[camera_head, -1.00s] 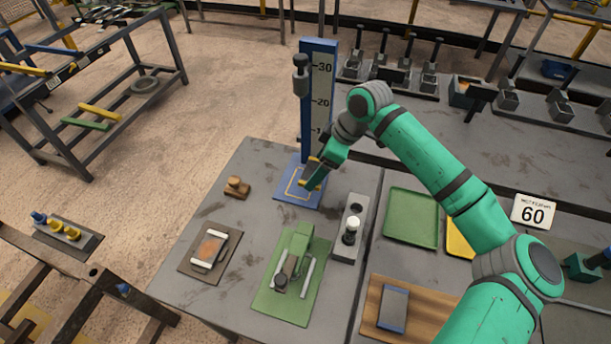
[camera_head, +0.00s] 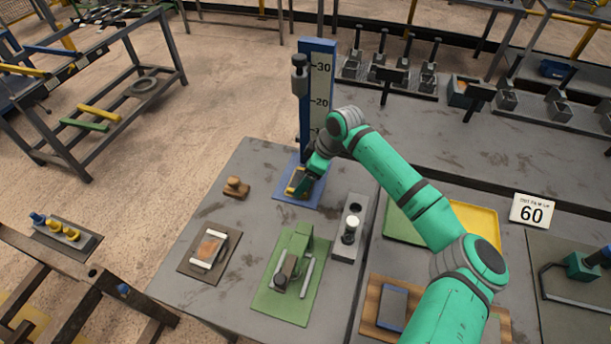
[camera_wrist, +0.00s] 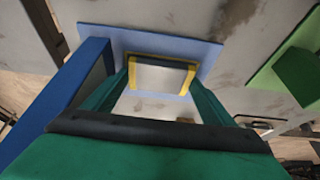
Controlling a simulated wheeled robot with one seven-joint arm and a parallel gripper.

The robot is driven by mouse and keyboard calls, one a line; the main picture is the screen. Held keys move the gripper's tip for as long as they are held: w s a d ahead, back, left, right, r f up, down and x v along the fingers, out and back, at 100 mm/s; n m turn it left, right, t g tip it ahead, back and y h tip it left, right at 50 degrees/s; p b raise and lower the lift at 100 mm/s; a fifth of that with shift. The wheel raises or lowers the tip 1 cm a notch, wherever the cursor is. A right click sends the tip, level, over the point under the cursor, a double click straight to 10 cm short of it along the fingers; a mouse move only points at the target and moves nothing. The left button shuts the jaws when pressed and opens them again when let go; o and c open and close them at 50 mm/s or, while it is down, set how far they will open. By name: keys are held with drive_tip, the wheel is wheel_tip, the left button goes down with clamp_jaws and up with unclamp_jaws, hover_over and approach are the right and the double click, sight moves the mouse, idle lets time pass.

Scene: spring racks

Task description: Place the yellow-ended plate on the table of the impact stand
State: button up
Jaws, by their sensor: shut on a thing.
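The impact stand (camera_head: 317,95) is a tall blue post with a number scale. Its blue table (camera_head: 282,190) lies at the foot of the post and also fills the upper middle of the wrist view (camera_wrist: 205,52). My gripper (camera_head: 299,188) is over this table, shut on the yellow-ended plate (camera_head: 294,182). In the wrist view the grey plate (camera_wrist: 160,77) with yellow edges shows between my green fingers, over the blue surface. I cannot tell whether the plate touches the table. My gripper hides part of the table.
A dark weight (camera_head: 299,75) hangs high on the post. A wooden block (camera_head: 236,187) stands left of the table, and a grey holder (camera_head: 350,230) to the right. A green mat (camera_head: 270,300) with a device lies in front. Bare grey tabletop lies between them.

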drive_tip(key=o, duration=1.6)
drive_tip(key=shift+w, duration=0.1)
drive_tip(key=shift+c, duration=0.2)
drive_tip(key=shift+r, duration=0.2)
drive_tip(key=v, duration=1.2)
drive_tip(key=shift+f, duration=0.1)
